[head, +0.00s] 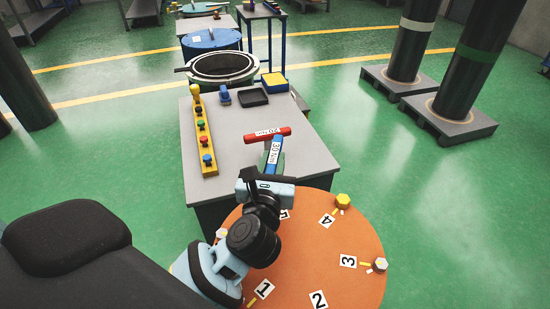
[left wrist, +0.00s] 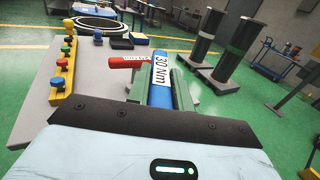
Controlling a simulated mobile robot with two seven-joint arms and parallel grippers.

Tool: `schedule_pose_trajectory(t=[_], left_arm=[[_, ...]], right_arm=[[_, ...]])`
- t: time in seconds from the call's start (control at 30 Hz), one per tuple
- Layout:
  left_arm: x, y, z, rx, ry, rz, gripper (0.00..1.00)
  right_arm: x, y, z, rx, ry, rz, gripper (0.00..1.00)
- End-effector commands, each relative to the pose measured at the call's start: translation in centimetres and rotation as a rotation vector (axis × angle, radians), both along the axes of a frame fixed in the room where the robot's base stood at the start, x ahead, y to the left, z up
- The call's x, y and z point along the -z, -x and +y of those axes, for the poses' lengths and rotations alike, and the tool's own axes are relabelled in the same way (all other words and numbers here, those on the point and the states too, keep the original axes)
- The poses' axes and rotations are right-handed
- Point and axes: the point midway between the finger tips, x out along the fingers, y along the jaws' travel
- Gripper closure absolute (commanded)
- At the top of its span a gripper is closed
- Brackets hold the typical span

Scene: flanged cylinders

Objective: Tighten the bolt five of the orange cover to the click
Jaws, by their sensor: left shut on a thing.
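My left gripper (head: 273,168) is shut on a blue wrench marked 30 Nm (head: 276,149), at the near edge of the grey table. The wrench also shows between the fingers in the left wrist view (left wrist: 161,70). A red wrench (head: 254,137) lies just beyond it; whether they touch is unclear. My right gripper is out of view.
On the grey table (head: 230,155) stand a yellow strip (head: 209,164) with several coloured knobs, a black tray (head: 254,97) and a yellow-and-blue box (head: 274,83). A ring-shaped flange (head: 222,66) is behind. Dark columns (head: 468,65) stand at the right.

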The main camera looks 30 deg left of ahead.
Motion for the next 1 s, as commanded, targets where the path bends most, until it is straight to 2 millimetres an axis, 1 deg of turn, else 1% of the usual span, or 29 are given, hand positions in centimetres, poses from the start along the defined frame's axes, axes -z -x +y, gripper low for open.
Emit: schedule_pose_trajectory(t=[0.03,0.1,0.2,0.57,1.0], left_arm=[[0.62,0.01,0.0,0.001,-0.001,0.0,1.0],[0.14,0.0,0.0,0.0,-0.001,-0.003,1.0],[0.04,-0.01,0.0,0.0,-0.001,-0.004,1.0],[0.0,-0.03,-0.03,0.0,-0.001,-0.004,1.0],[0.07,-0.02,-0.02,0.0,-0.001,-0.003,1.0]], right_arm=[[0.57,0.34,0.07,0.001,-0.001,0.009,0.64],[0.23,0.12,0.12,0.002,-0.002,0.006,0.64],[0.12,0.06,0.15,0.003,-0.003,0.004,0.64],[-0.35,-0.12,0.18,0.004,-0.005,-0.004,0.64],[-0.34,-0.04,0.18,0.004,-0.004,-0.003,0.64]])
